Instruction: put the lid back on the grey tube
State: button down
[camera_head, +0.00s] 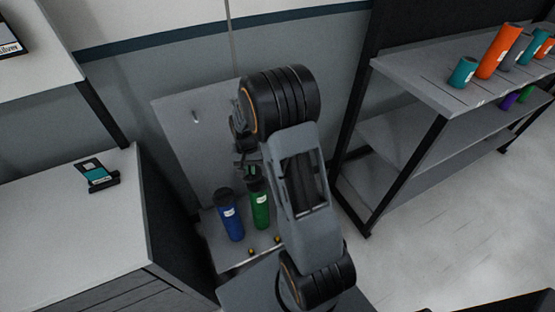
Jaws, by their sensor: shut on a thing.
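My gripper (246,166) is at the end of my arm, pointing down above the green tube (260,211). It is shut on a small dark thing, mostly hidden by the fingers and arm. I cannot tell whether this is a lid, or whether it touches the green tube's dark top. A blue tube (232,224) with a dark top stands upright just left of the green one. A grey tube (510,54) lies among coloured tubes on the upper right shelf; its ends are not clear.
The tubes below my gripper stand on a grey stand (165,118) with a back panel. A white-topped cabinet (60,225) at left carries a small dark device (97,176). A dark-framed shelf (420,85) is at right, with an orange tube (497,52). The floor at lower right is clear.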

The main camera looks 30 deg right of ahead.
jog(key=s+d+m+t+y+b, duration=0.1)
jog(key=d+m+b, duration=0.2)
jog(key=d+m, duration=0.4)
jog(key=s+d+m+b, duration=0.2)
jog(key=d+m+b, duration=0.1)
jog(key=d+m, duration=0.45)
jog(key=shift+n, duration=0.25)
jog(key=shift+w+f+b, duration=0.2)
jog(key=shift+f+b, duration=2.1)
jog(key=shift+f, duration=0.45)
jog(key=shift+p, duration=0.35)
jog(key=shift+f, duration=0.15)
jog(key=c, duration=1.1)
grip_release()
jog(key=shift+c, duration=0.2)
jog(key=shift+o, duration=0.3)
